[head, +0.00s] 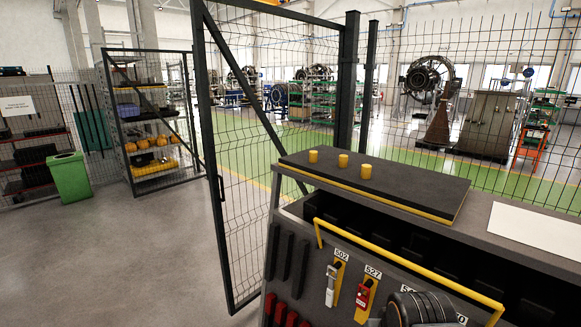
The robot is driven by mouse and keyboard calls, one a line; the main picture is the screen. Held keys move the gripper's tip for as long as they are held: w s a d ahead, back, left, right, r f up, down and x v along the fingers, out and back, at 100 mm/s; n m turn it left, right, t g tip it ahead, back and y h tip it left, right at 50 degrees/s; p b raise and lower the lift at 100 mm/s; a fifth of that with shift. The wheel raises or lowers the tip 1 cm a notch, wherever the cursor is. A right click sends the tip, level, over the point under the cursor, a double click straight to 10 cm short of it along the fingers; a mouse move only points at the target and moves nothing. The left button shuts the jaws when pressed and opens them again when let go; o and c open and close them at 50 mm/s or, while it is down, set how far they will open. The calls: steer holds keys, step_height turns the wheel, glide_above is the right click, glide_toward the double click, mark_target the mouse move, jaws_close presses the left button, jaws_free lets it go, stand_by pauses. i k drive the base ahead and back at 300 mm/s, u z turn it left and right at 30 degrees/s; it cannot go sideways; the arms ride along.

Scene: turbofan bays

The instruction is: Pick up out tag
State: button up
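A red tag (362,297) hangs on a yellow plate under the label 527 (373,272) on the front of a grey cart. A white-grey tag (331,288) hangs on a similar yellow plate under the label 502 (341,255), to its left. Any writing on the tags is too small to read. A dark ribbed cylinder at the bottom edge, right of the red tag, looks like part of my arm and hides most of the labels further right. My gripper's fingers do not show.
A yellow rail (402,265) runs across the cart front above the tags. The cart top (477,235) bears a black pad (408,186) with three yellow pegs and a white sheet (540,230). An open mesh gate (243,160) stands behind. Floor at left is clear, beyond it a green bin (69,178).

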mark_target(362, 301)
steer(key=u, duration=1.85)
steer(key=i, duration=1.9)
steer(key=z, duration=3.05)
